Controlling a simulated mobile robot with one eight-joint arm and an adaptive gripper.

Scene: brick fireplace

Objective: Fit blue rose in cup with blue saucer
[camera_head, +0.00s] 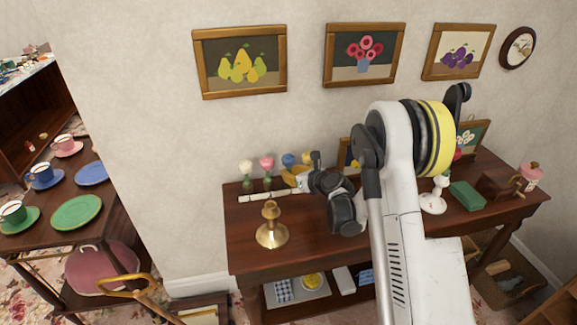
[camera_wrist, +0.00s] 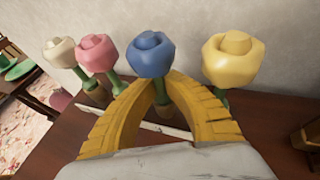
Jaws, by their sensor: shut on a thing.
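The blue rose (camera_wrist: 150,54) stands upright in a row of roses on the dark wooden side table (camera_head: 245,249). My gripper (camera_wrist: 160,82) is shut on its green stem, just below the bloom. The rose also shows in the head view (camera_head: 289,160), beside the yellow fingers (camera_head: 293,176). The base of the stem is partly hidden by the fingers. A blue cup (camera_head: 41,174) on a blue saucer (camera_head: 45,183) stands on the wooden cart at the left, well away from my gripper.
White (camera_wrist: 59,50), pink (camera_wrist: 97,53) and yellow (camera_wrist: 234,58) roses stand close to the blue one. A brass candlestick (camera_head: 271,228) stands in front. The cart also holds a green cup (camera_head: 13,211), a pink cup (camera_head: 65,142) and green and blue plates.

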